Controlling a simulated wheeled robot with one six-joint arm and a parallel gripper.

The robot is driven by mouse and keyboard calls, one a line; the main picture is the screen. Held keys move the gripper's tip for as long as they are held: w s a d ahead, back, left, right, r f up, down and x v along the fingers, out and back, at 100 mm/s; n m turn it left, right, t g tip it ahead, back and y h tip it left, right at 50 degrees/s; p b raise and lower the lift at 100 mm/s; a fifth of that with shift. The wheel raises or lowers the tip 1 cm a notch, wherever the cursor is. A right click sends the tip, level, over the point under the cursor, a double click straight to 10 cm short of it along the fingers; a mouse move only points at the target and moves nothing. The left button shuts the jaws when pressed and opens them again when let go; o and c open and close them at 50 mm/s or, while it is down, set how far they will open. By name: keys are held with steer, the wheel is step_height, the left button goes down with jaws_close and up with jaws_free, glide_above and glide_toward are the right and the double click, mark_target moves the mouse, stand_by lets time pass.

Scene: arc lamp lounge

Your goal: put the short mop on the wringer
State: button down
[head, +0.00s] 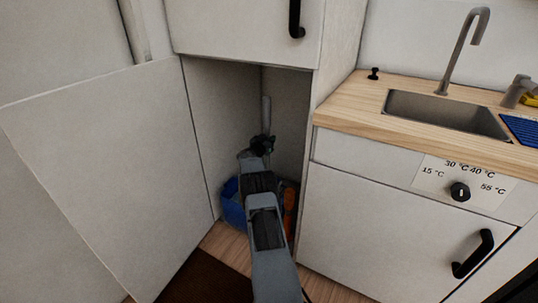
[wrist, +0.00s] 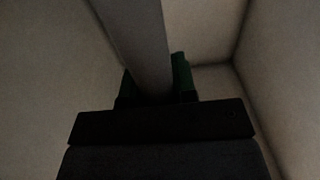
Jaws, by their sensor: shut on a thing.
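The short mop shows as a light grey upright handle (head: 266,110) inside the open cupboard; its lower part and head are hidden behind my arm. My gripper (head: 264,141) is shut on this handle. In the wrist view the grey handle (wrist: 138,40) runs up between the green-tipped fingers of my gripper (wrist: 157,87), slightly tilted in that picture. A blue bucket (head: 232,207) stands low in the cupboard, largely covered by my arm. I cannot make out the wringer, nor tell whether the mop touches the bucket.
An orange object (head: 291,208) stands right of the bucket, close to the cupboard's side wall. The open cupboard door (head: 110,165) is at left. A counter (head: 350,106) with a sink (head: 445,113) is at right. A dark brown mat (head: 205,272) lies on the floor.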

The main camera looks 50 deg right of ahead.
steer(key=shift+f+b, duration=0.9)
steer(key=shift+f, duration=1.55)
